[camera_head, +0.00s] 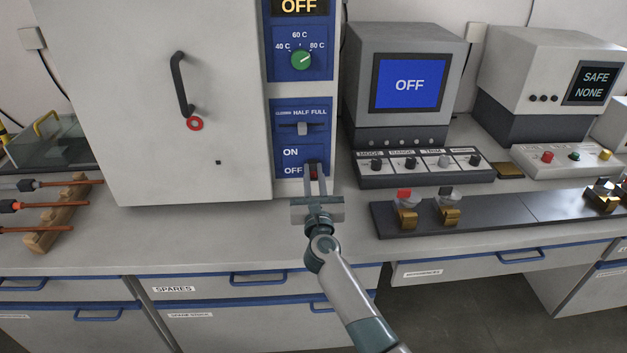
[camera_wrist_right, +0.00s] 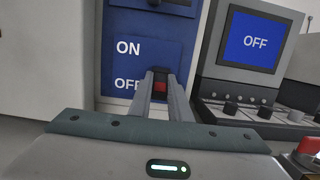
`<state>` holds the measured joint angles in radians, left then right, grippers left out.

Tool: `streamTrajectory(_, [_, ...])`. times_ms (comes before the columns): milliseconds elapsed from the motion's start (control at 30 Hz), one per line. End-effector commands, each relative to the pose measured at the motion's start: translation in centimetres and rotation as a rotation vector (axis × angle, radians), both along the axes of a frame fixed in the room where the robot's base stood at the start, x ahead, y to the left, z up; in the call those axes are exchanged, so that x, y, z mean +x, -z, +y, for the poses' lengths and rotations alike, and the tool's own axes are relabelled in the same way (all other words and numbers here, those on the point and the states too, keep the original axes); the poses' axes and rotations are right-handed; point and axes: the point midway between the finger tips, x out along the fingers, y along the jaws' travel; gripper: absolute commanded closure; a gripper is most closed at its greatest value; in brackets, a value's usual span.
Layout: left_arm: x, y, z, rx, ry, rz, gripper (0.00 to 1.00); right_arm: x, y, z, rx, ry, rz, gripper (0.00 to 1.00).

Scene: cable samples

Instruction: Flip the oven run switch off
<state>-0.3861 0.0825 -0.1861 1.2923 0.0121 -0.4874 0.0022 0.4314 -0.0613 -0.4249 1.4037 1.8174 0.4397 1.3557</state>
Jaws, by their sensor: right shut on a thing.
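The oven (camera_head: 170,120) is a large grey cabinet with a blue control panel down its right side. Its run switch (camera_head: 313,169) is small, dark and red, at the lower right of the panel beside the OFF label, below ON. The switch also shows as a red patch between the fingers in the right wrist view (camera_wrist_right: 160,87). My right gripper (camera_head: 314,172) is at the switch, its two fingers shut around it and hiding part of it. The oven display (camera_head: 299,7) reads OFF. My left gripper is not in view.
The oven has a temperature knob (camera_head: 301,60), a slider (camera_head: 302,128) and a door handle (camera_head: 181,85). A monitor (camera_head: 408,82) reading OFF and a knob box (camera_head: 418,168) stand right. A dark rail (camera_head: 500,212) with clamps lies in front. Rods rest on a wooden rack (camera_head: 60,215) at left.

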Motion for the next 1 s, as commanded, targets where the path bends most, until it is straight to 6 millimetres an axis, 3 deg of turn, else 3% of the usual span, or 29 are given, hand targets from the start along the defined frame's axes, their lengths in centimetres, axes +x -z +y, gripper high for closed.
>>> streamTrajectory(300, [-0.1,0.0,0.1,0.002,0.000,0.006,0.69,0.0,0.1,0.0,-0.001,-0.001,0.000,1.00])
streamTrajectory(333, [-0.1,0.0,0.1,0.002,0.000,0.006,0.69,0.0,0.1,0.0,-0.001,-0.001,0.000,0.76])
streamTrajectory(400, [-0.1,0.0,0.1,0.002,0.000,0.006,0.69,0.0,0.1,0.0,-0.001,-0.001,0.000,0.64])
streamTrajectory(767, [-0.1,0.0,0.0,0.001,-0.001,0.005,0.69,-0.2,0.1,0.0,-0.001,0.000,0.000,0.64])
streamTrajectory(1000, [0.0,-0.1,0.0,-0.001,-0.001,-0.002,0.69,-1.7,0.4,0.0,0.000,0.000,0.001,0.64])
